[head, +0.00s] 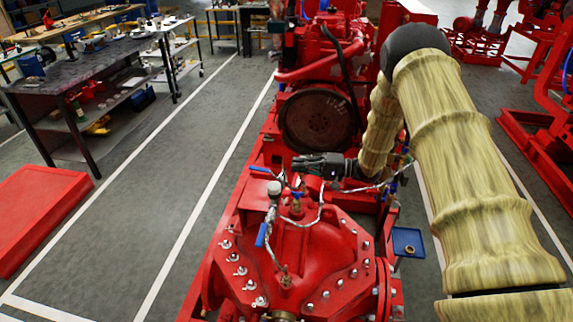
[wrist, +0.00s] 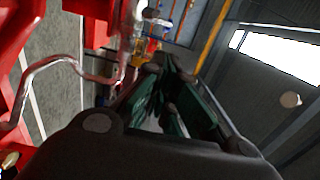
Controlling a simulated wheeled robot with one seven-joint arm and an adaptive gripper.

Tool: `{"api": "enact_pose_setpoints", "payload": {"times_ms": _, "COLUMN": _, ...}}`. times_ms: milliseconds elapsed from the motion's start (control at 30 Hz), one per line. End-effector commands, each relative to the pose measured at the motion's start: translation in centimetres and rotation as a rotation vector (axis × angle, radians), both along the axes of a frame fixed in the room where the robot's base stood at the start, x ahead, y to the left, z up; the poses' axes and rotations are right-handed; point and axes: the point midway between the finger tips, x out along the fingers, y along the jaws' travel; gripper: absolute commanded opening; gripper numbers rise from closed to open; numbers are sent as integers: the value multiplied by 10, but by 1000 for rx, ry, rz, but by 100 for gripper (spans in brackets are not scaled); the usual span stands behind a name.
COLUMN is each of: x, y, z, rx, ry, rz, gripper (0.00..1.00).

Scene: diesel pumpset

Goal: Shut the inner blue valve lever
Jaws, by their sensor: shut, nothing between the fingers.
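Several small blue levers show on thin pipework on the red pump in the head view. One blue lever (head: 261,236) hangs steeply beside the left pipe. Another blue lever (head: 261,169) points left near the pipe top. A small blue handle (head: 298,194) sits just below my gripper. I cannot tell for sure which is the inner valve lever. My gripper (head: 297,163) is shut and empty, pointing left above the pump, apart from the levers as far as I can see. Its green-padded fingers (wrist: 168,95) fill the middle of the wrist view, where no lever shows clearly.
The red pump casing (head: 315,245) with bolts lies under my gripper. A large dark flywheel (head: 318,121) stands behind it. Thin silver pipes (wrist: 50,75) pass close by on the left in the wrist view. A blue tray (head: 407,242) sits at right.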

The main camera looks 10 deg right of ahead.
Motion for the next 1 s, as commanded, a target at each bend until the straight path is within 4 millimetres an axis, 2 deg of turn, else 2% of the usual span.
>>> {"api": "enact_pose_setpoints", "payload": {"times_ms": 300, "x": 13, "y": -4, "z": -10, "rx": 4, "ry": 0, "rz": 13, "gripper": 0}}
{"api": "enact_pose_setpoints", "payload": {"times_ms": 1000, "x": 38, "y": -15, "z": -9, "rx": 3, "ry": -2, "rz": 45, "gripper": 0}}
